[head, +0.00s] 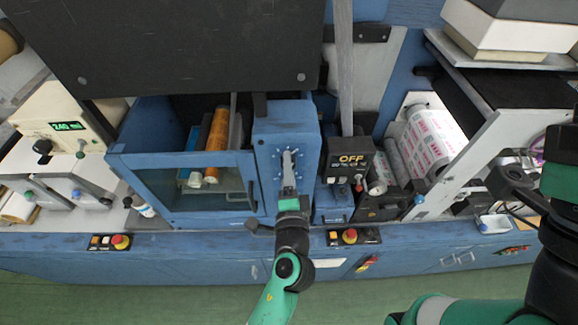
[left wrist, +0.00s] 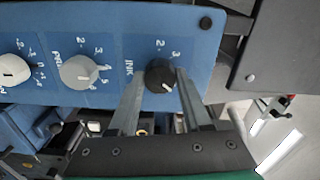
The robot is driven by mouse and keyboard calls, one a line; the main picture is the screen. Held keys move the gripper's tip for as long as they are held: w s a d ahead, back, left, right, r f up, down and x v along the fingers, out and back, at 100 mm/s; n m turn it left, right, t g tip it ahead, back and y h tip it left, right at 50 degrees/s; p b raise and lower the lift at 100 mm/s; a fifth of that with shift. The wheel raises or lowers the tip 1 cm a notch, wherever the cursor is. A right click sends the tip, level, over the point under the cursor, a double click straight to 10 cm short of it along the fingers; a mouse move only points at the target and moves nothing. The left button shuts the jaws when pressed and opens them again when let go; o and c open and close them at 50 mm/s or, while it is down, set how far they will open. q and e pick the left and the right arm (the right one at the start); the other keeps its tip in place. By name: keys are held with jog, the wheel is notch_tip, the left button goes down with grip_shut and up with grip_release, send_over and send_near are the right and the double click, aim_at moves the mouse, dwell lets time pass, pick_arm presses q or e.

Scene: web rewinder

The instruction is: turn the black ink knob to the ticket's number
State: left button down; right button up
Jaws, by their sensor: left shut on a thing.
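The black ink knob (left wrist: 159,75) sits on the blue panel in the left wrist view, beside the label INK. The numerals 2 and 3 show above it, and its pale pointer mark faces down and slightly right in that view. The fingers of my left gripper (left wrist: 160,90) are on either side of the knob, shut on it. In the head view my left gripper (head: 289,178) is at the front of the blue housing (head: 285,125) and hides the knob. I make out no ticket. My right arm shows at the right edge, but its gripper is not visible.
Beside the black knob are a grey knob (left wrist: 79,72) and a white knob (left wrist: 13,69). In the head view a box reading OFF (head: 352,160) stands right of the housing. A clear-fronted bay with an orange roller (head: 216,142) is left.

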pick_arm(q)
jog(key=shift+c, duration=1.7)
grip_release()
jog(key=shift+s, duration=0.1)
jog(key=s, duration=1.1)
jog(key=shift+s+d, duration=0.2)
jog(key=shift+s, duration=0.05)
